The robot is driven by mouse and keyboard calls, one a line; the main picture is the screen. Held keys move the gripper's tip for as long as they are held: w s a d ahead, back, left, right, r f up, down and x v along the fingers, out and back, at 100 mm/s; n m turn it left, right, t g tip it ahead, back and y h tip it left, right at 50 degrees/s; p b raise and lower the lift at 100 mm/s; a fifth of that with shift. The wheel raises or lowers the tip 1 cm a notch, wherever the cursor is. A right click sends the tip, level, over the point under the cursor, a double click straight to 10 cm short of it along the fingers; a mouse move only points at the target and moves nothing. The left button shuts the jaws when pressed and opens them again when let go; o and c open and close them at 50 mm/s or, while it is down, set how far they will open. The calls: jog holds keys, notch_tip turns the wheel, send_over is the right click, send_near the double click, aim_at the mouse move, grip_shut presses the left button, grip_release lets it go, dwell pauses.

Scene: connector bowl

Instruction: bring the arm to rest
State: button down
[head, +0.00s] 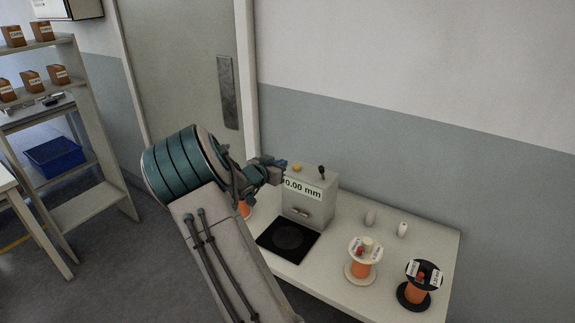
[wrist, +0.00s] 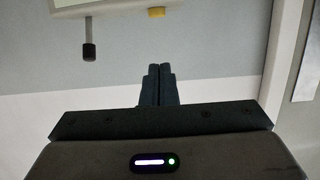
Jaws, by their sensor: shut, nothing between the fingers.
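My gripper (head: 281,164) is raised beside the top left of a grey box-shaped machine (head: 318,208) in the head view. The machine carries a display reading "0.00 mm", its first characters partly hidden by my gripper. In the wrist view my gripper's fingers (wrist: 158,84) are together with nothing between them. My arm reaches up from the bottom of the head view and is bent at a teal joint.
The white bench (head: 335,285) holds a black pad (head: 275,246), a white-flanged orange spool (head: 362,273), a black-flanged orange spool (head: 408,298) and two small pale pieces. Another orange spool is partly hidden behind my arm. A shelf (head: 98,190) with a blue crate (head: 55,158) stands left.

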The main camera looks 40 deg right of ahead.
jog(key=shift+v, duration=0.8)
jog(key=s+a+r+n+t+y, duration=0.1)
jog(key=s+a+r+n+y, duration=0.15)
jog(key=a+y, duration=0.4)
jog(key=s+a+r+n+t+y, duration=0.1)
jog(key=s+a+r+n+y, duration=0.15)
jog(key=a, duration=0.65)
jog(key=s+a+r+n+t+y, duration=0.25)
jog(key=a+y, duration=0.25)
jog(key=a, duration=0.3)
jog(key=s+a+f+n+g, duration=0.1)
jog(key=s+a+n+g, duration=0.2)
jog(key=s, duration=0.9)
jog(key=s+a+n+g, duration=0.3)
jog(key=s, duration=1)
jog(key=shift+f, duration=0.35)
jog(key=shift+g, duration=0.25)
